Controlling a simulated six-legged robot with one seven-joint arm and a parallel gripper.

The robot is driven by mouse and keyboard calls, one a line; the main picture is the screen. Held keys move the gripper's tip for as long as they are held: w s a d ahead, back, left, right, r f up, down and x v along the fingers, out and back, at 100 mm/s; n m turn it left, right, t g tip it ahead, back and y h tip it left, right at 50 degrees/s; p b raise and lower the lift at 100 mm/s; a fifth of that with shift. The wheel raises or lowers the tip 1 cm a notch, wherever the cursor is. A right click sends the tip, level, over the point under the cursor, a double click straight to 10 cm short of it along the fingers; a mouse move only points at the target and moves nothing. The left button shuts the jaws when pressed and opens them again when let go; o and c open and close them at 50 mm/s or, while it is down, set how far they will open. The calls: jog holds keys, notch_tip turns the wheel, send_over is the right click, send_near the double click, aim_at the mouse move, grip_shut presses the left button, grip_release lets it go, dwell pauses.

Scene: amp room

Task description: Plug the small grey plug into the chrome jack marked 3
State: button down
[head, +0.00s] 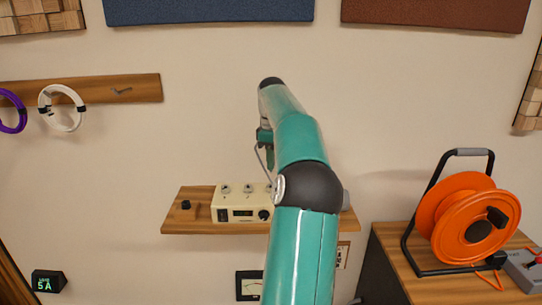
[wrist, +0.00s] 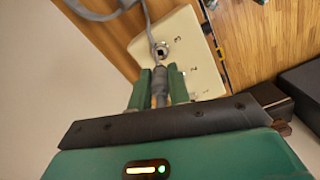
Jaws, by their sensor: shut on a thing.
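My gripper (wrist: 159,84) is shut on the small grey plug (wrist: 160,88), which sits between its two green fingers in the wrist view. The plug's grey cable (wrist: 149,25) runs up past a chrome jack (wrist: 162,48) by the printed 3 on the cream box (wrist: 198,48). The plug looks apart from that jack, though their distance in depth is hard to tell. In the head view my gripper (head: 265,140) is above the cream box (head: 240,203), with its row of chrome jacks on top. My arm hides the box's right end, and I cannot make out the plug there.
An orange cable reel (head: 465,222) stands on a cabinet at the right. A rail with rings (head: 110,90) is on the left wall.

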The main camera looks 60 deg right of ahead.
jog(key=shift+w+f, duration=0.2)
jog(key=shift+f, duration=2.8)
jog(key=c, duration=1.2)
grip_release()
jog(key=shift+c, duration=0.2)
notch_tip(320, 180, up, 14)
jog(key=shift+f, duration=0.15)
